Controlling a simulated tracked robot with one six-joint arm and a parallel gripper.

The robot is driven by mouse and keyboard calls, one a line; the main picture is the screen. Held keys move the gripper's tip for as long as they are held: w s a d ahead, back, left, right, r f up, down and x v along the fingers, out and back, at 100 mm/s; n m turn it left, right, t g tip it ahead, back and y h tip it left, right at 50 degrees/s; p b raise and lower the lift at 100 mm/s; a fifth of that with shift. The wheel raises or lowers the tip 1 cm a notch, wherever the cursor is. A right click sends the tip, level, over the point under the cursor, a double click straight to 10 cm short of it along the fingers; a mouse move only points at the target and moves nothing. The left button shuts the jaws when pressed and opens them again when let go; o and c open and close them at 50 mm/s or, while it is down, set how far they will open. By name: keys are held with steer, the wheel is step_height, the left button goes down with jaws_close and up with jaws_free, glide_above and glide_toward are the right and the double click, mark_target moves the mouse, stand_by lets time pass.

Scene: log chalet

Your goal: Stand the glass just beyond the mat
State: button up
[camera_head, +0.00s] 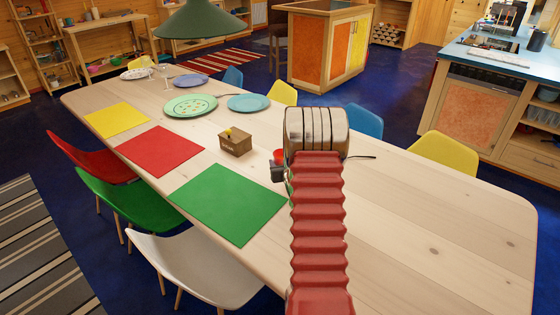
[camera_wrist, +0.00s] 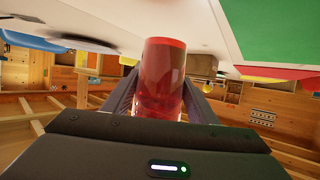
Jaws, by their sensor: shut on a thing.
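A red translucent glass (camera_wrist: 162,75) stands out between the two dark fingers of my gripper (camera_wrist: 160,92) in the wrist view, which looks upside down. My gripper is shut on it. In the head view only a small red part of the glass (camera_head: 279,154) shows left of my arm, over the table; whether its base touches the wood I cannot tell. Three mats lie along the table's left side: a green one (camera_head: 228,204) nearest, a red one (camera_head: 160,151) and a yellow one (camera_head: 117,119) farther off. My arm hides most of my gripper there.
A small brown box (camera_head: 235,142) stands on the wooden table (camera_head: 420,215) just left of the glass. Plates, one a patterned green plate (camera_head: 190,105), lie farther back under a green lamp (camera_head: 199,20). Chairs line both sides. The table's right part is bare.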

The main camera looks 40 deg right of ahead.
steer(key=shift+f, duration=1.5)
steer(key=shift+f, duration=0.55)
steer(key=o, duration=1.6)
steer(key=shift+c, duration=0.2)
steer(key=shift+f, duration=0.1)
steer(key=v, duration=1.3)
steer(key=shift+s+a, duration=0.2)
steer(key=shift+s, duration=0.1)
